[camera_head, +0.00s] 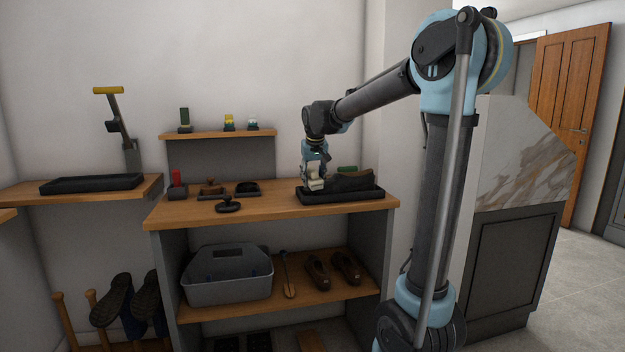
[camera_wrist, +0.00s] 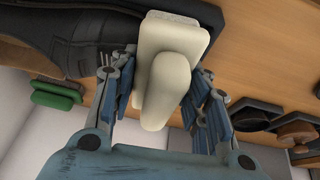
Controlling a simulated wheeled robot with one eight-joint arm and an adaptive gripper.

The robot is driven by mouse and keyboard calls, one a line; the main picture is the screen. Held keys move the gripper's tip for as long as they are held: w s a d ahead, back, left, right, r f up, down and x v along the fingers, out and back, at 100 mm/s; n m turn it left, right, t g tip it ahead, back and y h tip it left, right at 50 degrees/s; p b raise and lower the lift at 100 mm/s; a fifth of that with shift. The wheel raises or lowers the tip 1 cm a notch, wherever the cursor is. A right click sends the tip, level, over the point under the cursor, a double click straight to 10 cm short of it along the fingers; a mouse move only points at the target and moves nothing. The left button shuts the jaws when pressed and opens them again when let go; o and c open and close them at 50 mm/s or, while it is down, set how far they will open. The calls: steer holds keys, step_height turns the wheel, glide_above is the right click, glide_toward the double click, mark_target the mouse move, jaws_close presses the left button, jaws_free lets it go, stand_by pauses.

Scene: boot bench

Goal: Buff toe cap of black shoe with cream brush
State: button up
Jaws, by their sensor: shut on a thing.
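The cream brush (camera_wrist: 178,38) is between the fingers of my gripper (camera_wrist: 165,72), which is shut on its rounded handle in the wrist view. In the head view, my gripper (camera_head: 314,172) holds the cream brush (camera_head: 316,185) low at the left end of the black shoe (camera_head: 352,181). The black shoe lies in a dark tray (camera_head: 350,196) on the bench top. The shoe (camera_wrist: 60,30) also shows at upper left in the wrist view, close beside the brush.
A green-topped item (camera_head: 347,168) stands behind the shoe. A red-topped item (camera_head: 177,185), a brown brush (camera_head: 211,187) and dark items lie on the bench's left part. A small shelf (camera_head: 220,134) is above. A grey caddy (camera_head: 228,280) and brown shoes (camera_head: 345,268) are below.

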steer(key=shift+w+a, duration=0.3)
steer(key=shift+w, duration=0.6)
steer(key=shift+w+a, duration=0.25)
steer(key=shift+w, duration=0.65)
steer(key=shift+s+d+f, duration=0.1)
steer(key=shift+s, duration=0.05)
steer(key=shift+s+d+f, duration=0.15)
steer(key=shift+s, duration=0.35)
steer(key=shift+s+d, duration=0.15)
steer(key=shift+s, duration=0.45)
steer(key=shift+s+d, duration=0.2)
steer(key=shift+s, duration=0.45)
steer(key=shift+c, duration=0.9)
steer(key=shift+w+a+r, duration=0.1)
steer(key=shift+w+a, duration=0.1)
steer(key=shift+w, duration=0.45)
steer(key=shift+w+a+r, duration=0.1)
steer(key=shift+w+a, duration=0.1)
steer(key=shift+w, duration=0.5)
steer(key=shift+w+a+r, duration=0.1)
steer(key=shift+w+a, duration=0.1)
steer(key=shift+w, duration=0.45)
steer(key=shift+s, duration=0.15)
